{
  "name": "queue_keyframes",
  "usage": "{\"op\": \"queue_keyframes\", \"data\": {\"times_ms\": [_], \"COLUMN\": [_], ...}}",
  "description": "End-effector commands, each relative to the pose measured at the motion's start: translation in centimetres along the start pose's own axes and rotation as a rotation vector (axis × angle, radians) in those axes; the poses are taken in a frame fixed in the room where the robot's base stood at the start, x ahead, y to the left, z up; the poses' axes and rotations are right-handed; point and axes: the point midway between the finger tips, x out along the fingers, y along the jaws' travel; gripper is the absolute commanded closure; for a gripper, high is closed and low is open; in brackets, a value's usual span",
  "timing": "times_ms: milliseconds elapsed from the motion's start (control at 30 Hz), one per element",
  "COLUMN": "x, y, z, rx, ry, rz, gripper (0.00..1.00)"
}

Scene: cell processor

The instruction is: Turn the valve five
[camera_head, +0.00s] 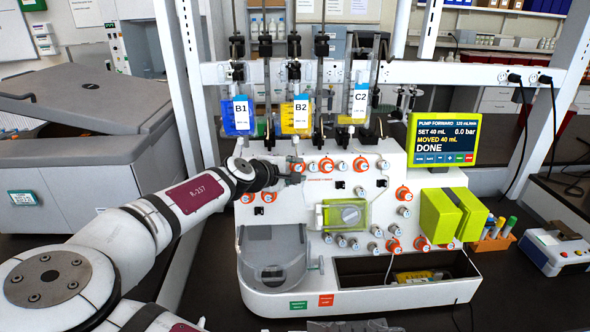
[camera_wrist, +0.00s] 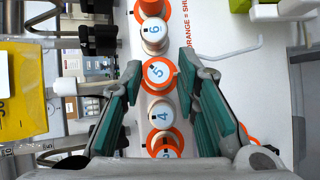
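Valve 5 (camera_wrist: 158,73) is a round white knob with a blue 5 and a black mark, on an orange ring, in the wrist view. My gripper (camera_wrist: 159,66) is open, its two green-padded fingers on either side of valve 5 with gaps visible on both sides. I cannot tell how deep the fingertips reach along the knob. In the head view my gripper (camera_head: 292,172) is at the upper row of knobs on the white machine (camera_head: 290,190) and largely hides the knob there.
Valve 6 (camera_wrist: 154,33) and valve 4 (camera_wrist: 162,114) are close beside valve 5 in the row. Bags B1 (camera_head: 239,117), B2 (camera_head: 298,118) and C2 (camera_head: 359,105) hang above. A display (camera_head: 443,139) reading DONE stands right of the knobs.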

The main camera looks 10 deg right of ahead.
Motion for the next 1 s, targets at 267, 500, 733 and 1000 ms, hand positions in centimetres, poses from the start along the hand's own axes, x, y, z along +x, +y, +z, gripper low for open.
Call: {"op": "queue_keyframes", "data": {"times_ms": [267, 500, 733, 1000], "x": [0.0, -1.6, -6.2, -10.7], "y": [0.1, 0.1, 0.0, 0.0], "z": [0.0, -0.1, -0.1, -0.1], "rx": [0.0, -0.001, -0.001, 0.0], "ry": [0.0, 0.004, 0.005, 0.003], "rz": [0.001, 0.003, 0.002, 0.001], "gripper": [0.58, 0.58, 0.58, 0.58]}}
